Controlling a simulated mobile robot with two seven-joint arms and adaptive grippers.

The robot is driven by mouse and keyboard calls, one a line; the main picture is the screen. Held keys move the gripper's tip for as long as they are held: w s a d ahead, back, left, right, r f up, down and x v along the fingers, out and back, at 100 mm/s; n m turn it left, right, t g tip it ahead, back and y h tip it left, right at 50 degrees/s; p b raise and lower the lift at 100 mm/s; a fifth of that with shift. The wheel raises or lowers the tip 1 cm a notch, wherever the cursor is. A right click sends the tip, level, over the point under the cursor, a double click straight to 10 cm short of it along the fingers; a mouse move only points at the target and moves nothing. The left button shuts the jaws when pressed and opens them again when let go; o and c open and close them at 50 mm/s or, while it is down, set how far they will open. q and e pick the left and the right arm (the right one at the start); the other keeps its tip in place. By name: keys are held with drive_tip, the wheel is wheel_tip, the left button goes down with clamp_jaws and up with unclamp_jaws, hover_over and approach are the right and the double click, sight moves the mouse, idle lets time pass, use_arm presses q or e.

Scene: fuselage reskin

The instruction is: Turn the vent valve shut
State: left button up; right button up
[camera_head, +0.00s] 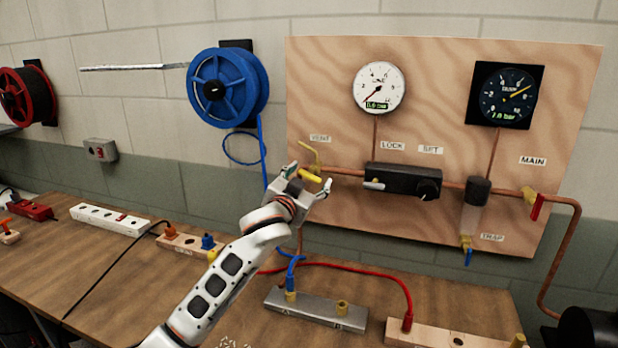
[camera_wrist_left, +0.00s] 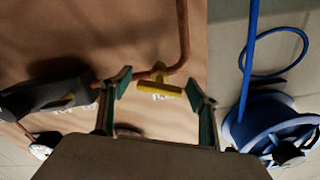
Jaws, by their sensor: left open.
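The vent valve is a small yellow fitting on the copper pipe at the left of the plywood panel, below the VENT label (camera_head: 320,138). Its yellow handle (camera_head: 310,175) shows in the head view between the fingers of my left gripper (camera_head: 311,178). In the left wrist view the yellow handle (camera_wrist_left: 159,88) lies crosswise between the two green-faced fingertips of my open left gripper (camera_wrist_left: 158,86), with gaps on both sides. I cannot tell how deep the handle sits between the fingers. My right gripper is not in view.
The plywood panel (camera_head: 450,60) carries a white gauge (camera_head: 379,88), a dark gauge (camera_head: 507,95), a black regulator (camera_head: 403,181) and a red-handled main valve (camera_head: 537,207). A blue hose reel (camera_head: 228,88) hangs left. A metal manifold (camera_head: 316,311) and red hose lie on the bench below.

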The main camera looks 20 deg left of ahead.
use_arm(q)
drive_tip(key=c, duration=0.9)
drive_tip(key=shift+c, duration=1.1)
drive_tip(key=shift+m, duration=0.4)
drive_tip(key=m, duration=0.6)
drive_tip(key=shift+a+r+m, duration=0.1)
drive_tip(key=shift+m, duration=0.3)
drive_tip(key=m, duration=0.3)
drive_tip(key=shift+m, duration=1.4)
